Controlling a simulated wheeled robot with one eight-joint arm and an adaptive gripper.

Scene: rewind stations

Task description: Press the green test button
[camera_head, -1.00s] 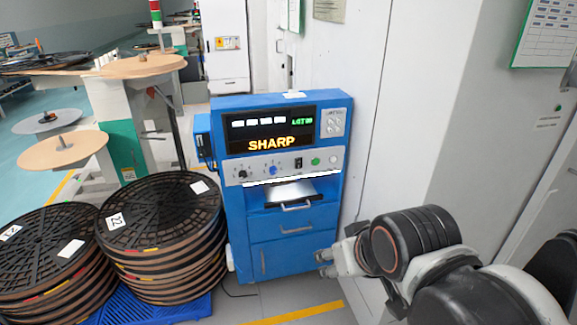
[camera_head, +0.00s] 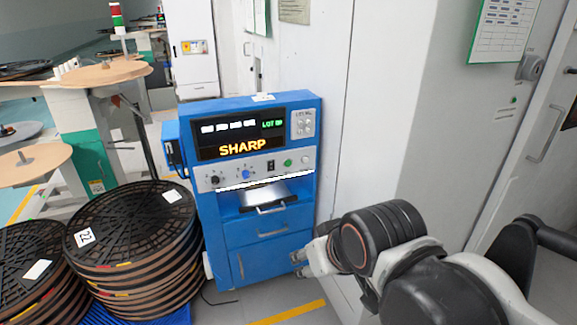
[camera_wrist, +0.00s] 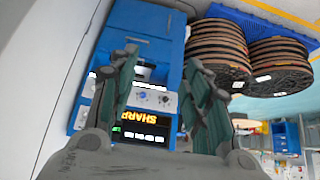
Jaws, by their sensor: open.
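The green test button (camera_head: 287,163) is a small round button on the grey control strip of the blue machine (camera_head: 262,213), just right of a black switch. My gripper (camera_head: 299,265) is low in front of the machine's lower right side, below and apart from the button. In the wrist view the machine (camera_wrist: 150,22) appears upside down between and behind the fingers. My gripper (camera_wrist: 164,70) shows there with its two fingers spread and nothing between them. The green button is not visible in the wrist view; the left finger covers part of the control strip.
Stacks of black reels (camera_head: 130,235) stand left of the machine on a blue pallet (camera_head: 165,314). A pale wall cabinet (camera_head: 345,110) rises close on the right. A small white button (camera_head: 305,160) sits right of the green one. Some floor is clear in front.

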